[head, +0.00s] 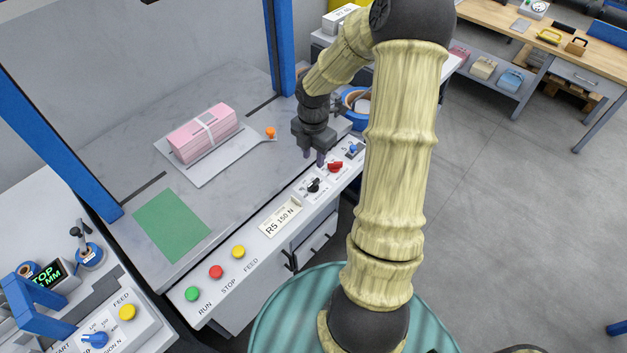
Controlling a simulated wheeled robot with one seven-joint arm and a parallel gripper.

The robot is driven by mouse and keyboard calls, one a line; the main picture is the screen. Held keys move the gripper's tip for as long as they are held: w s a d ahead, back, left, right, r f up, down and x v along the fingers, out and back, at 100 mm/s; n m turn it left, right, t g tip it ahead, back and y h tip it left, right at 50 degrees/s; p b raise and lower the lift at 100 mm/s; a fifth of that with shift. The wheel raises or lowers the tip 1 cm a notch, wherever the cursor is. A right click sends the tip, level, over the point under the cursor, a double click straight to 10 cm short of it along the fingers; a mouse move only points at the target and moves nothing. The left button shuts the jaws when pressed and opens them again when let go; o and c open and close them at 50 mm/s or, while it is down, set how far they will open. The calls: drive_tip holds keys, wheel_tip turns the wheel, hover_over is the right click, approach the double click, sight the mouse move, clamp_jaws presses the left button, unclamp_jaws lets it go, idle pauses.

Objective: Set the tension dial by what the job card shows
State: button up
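A white card (281,216) reading "RS 150 N" lies on the sloped control panel front. Right of it along the panel are a black dial (313,186), a red dial (335,167) and a blue dial (352,150). Their small labels and exact pointer settings are too small to read, so I cannot tell which is the tension dial. My gripper (314,158) points down above the table's front edge, just behind the black and red dials. Its two fingers are apart with nothing visible between them. It appears clear of the dials.
A strapped pink bundle (204,133) lies on a grey plate behind the panel, near a green mat (171,225). Green, red and yellow buttons (238,251) line the panel's left. Another machine at lower left has a blue dial (95,340). Blue posts flank the table.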

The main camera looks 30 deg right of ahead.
sight(314, 182)
wheel_tip(314, 182, down, 11)
drive_tip(key=shift+f+b, duration=0.15)
drive_tip(key=shift+b, duration=0.4)
clamp_jaws()
